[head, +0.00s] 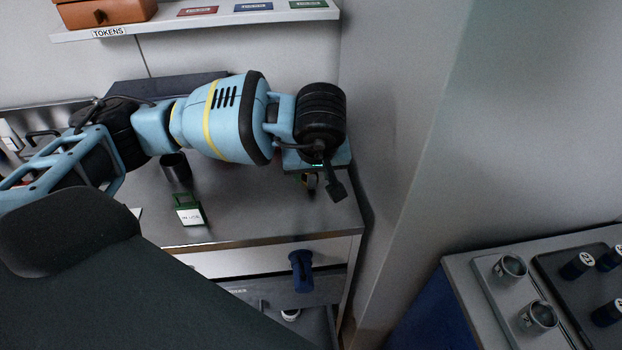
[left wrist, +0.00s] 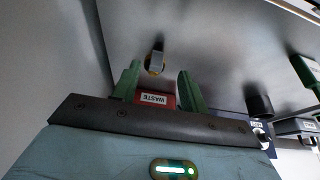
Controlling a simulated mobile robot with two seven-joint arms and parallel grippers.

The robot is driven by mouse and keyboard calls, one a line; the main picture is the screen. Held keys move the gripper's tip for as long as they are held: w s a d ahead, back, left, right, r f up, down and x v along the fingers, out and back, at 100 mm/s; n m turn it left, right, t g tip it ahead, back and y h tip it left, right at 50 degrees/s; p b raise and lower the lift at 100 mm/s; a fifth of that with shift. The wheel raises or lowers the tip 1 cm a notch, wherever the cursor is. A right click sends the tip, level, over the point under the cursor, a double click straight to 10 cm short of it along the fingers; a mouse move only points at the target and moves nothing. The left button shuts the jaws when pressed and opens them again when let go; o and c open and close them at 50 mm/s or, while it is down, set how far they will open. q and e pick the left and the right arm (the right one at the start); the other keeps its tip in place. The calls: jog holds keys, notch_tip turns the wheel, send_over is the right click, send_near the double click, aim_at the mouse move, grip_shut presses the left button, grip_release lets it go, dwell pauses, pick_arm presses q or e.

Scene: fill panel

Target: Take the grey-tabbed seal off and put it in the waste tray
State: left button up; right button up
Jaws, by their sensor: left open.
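A small yellow ring with a grey tab (left wrist: 155,60), which looks like the seal, shows just beyond my fingertips in the left wrist view. My right gripper is out of view.
A black cup (head: 175,167) and a green labelled stand (head: 187,210) are on the counter to the left. A blue handle (head: 301,270) is on the front below. A wall stands close on the right. A side bench (head: 462,262) holds several jars.

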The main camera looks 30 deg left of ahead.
aim_at(312, 180)
pick_arm(q)
jog(key=x, duration=0.5)
jog(key=shift+w+r, duration=0.1)
jog(key=shift+w, duration=0.25)
jog(key=shift+c, duration=0.2)
grip_shut()
